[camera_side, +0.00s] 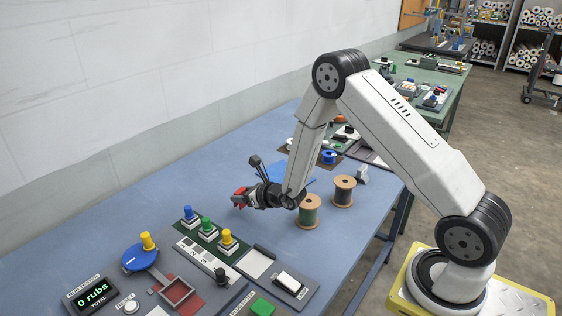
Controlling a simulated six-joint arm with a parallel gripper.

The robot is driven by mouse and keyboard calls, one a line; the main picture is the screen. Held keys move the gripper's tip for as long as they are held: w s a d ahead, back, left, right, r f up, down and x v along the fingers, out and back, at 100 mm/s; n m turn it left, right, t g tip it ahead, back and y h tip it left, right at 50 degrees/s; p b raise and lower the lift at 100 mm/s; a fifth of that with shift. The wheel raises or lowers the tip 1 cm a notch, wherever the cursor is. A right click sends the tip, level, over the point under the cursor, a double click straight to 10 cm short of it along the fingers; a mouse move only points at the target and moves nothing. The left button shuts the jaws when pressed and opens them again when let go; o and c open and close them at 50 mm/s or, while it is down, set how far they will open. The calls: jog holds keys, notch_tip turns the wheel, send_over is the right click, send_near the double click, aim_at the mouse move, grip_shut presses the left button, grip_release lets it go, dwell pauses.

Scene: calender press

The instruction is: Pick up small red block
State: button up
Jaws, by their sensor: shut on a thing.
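The small red block (240,197) is at the tip of my gripper (243,199), over the middle of the blue table (130,202). My gripper is shut on it, with the arm reaching in from the right and the gripper pointing left. The jaws hide part of the block. I cannot tell whether the block touches the table or is just above it.
A spool of green thread (309,211) and a dark spool (343,191) stand right of my gripper. Colored knobs (207,226), a blue disc (139,258), a red tray (177,291) and a rocker switch (288,283) fill the front. The table left of the gripper is clear.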

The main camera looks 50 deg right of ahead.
jog(key=s+a+r, duration=0.1)
jog(key=s+r, duration=0.9)
jog(key=s, duration=0.4)
jog(key=shift+a+r, duration=0.25)
jog(key=shift+r, duration=0.05)
jog(key=shift+d, duration=0.15)
dwell(0.3)
